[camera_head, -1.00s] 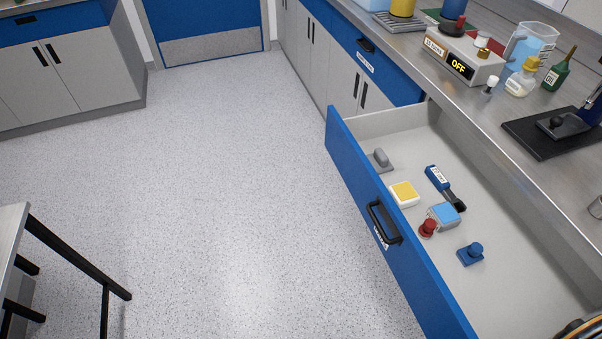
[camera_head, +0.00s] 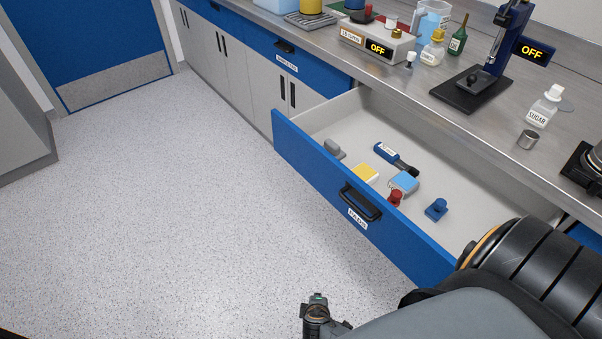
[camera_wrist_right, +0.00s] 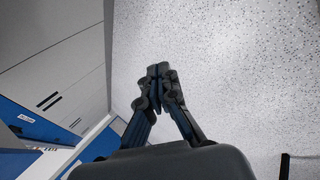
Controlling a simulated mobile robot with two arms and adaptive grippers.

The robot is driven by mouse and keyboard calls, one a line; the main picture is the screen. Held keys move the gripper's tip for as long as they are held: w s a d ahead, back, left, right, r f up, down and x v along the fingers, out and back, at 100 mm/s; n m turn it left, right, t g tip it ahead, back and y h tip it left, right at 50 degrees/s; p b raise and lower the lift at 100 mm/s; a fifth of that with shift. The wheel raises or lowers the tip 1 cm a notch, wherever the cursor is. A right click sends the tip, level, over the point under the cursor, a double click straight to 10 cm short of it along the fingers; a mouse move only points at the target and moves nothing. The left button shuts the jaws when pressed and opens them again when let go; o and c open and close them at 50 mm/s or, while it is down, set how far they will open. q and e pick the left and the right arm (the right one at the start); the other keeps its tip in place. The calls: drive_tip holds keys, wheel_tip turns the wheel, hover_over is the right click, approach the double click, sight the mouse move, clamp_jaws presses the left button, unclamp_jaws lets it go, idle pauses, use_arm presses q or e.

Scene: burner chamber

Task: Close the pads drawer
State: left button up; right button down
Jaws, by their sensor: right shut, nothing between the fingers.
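The pads drawer (camera_head: 330,190) stands pulled out from under the counter. Its blue front carries a black bar handle (camera_head: 360,203) and a label reading PADS. Inside lie a yellow-topped pad (camera_head: 365,174), a light blue-topped block (camera_head: 404,182), a red knobbed piece (camera_head: 395,198), a blue knobbed piece (camera_head: 436,209), a grey piece (camera_head: 334,149) and a dark blue tool (camera_head: 396,159). My right gripper (camera_wrist_right: 158,72) is shut and empty above the floor in the right wrist view. In the head view my right arm covers the drawer's near end. My left gripper is not in view.
The steel counter (camera_head: 420,80) above holds a unit reading OFF (camera_head: 378,46), a black-based stand (camera_head: 472,88), a sugar bottle (camera_head: 543,106) and a metal cup (camera_head: 528,140). Grey cabinets (camera_head: 240,60) continue beyond the drawer. The speckled floor (camera_head: 170,200) before it is clear.

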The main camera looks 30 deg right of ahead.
drive_tip(key=w+r+n+t+h, duration=0.1)
drive_tip(key=w+r+t+h, duration=0.25)
drive_tip(key=w+r, duration=0.8)
drive_tip(key=t+h, duration=0.4)
drive_tip(key=t, duration=0.1)
approach(307, 162)
drive_tip(key=s+a, duration=0.3)
drive_tip(key=a, duration=0.4)
drive_tip(key=shift+m+g, duration=0.35)
drive_tip(key=shift+m, duration=0.15)
drive_tip(key=shift+s+d+r+p+x, duration=0.1)
drive_tip(key=shift+s+d+p+x, duration=0.3)
drive_tip(key=shift+x, duration=1.75)
drive_tip(key=shift+s+d+r+p+x, duration=0.1)
drive_tip(key=shift+s+d+p+x, duration=0.25)
drive_tip(key=shift+x, duration=1.75)
drive_tip(key=shift+s+d+r+p+x, duration=0.1)
drive_tip(key=shift+s+d+p+x, duration=0.3)
drive_tip(key=shift+x, duration=1.75)
drive_tip(key=shift+w, duration=0.15)
